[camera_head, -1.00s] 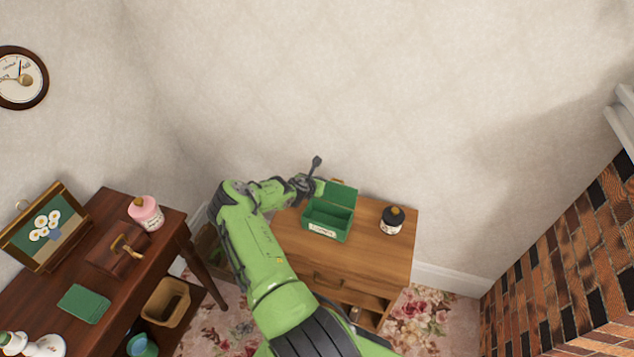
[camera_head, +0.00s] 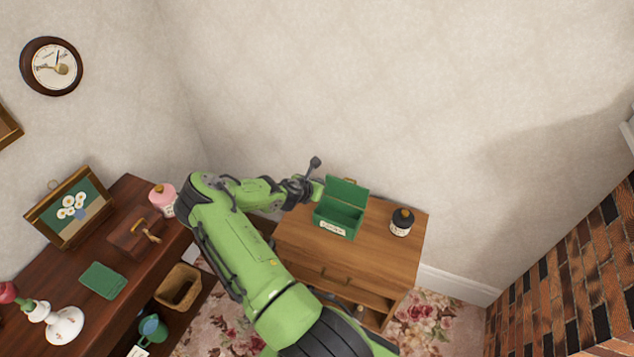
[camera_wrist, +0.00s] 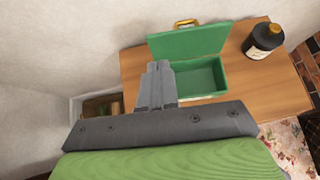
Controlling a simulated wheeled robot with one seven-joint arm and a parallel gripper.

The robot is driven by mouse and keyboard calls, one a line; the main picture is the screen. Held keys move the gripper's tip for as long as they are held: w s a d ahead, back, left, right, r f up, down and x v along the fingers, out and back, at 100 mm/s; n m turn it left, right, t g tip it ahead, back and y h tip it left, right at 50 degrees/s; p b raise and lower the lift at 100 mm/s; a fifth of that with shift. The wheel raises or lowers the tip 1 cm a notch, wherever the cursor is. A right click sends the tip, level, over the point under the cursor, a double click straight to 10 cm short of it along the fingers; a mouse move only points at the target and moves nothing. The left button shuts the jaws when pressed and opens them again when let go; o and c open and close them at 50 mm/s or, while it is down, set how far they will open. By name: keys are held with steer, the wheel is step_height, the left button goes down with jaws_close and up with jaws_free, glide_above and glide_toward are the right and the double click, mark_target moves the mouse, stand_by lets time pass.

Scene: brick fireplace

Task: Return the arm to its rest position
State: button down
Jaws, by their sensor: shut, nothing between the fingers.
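My green arm (camera_head: 240,250) reaches up from the bottom of the head view and bends to the right at its far end. My gripper (camera_wrist: 158,70) is shut and empty in the wrist view, where its grey fingers stand in front of the left side of the green box. In the head view the wrist end is just left of that box, above the wooden cabinet. The green box (camera_head: 340,212) stands on the cabinet with its lid open; it also shows in the wrist view (camera_wrist: 205,78).
The wooden cabinet (camera_head: 375,250) also holds a dark bottle (camera_head: 402,221) at right. A dark table (camera_head: 50,280) at left bears a framed flower picture (camera_head: 70,207), a pink bottle (camera_head: 162,198) and a brown box (camera_head: 135,232). A brick fireplace (camera_head: 570,280) stands at right.

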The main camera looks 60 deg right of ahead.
steer(key=w+a+r+m+t+y, duration=0.2)
steer(key=a+r+m+y, duration=0.35)
steer(key=a+r, duration=0.7)
steer(key=w+a+r+m+t+y, duration=0.1)
steer(key=w+a+r+m+y, duration=0.15)
steer(key=a+r+m, duration=0.95)
steer(key=s+a+r+t+y, duration=0.1)
steer(key=s+a+r, duration=0.25)
steer(key=a, duration=0.45)
steer(key=s+a+r+y, duration=0.1)
steer(key=s+a+r, duration=0.1)
steer(key=s+a, duration=0.35)
steer(key=s+a+r+m, duration=0.1)
steer(key=s+a+r, duration=0.1)
steer(key=s+a, duration=0.6)
steer(key=shift+s+t+y, duration=0.3)
steer(key=shift+t+y, duration=0.1)
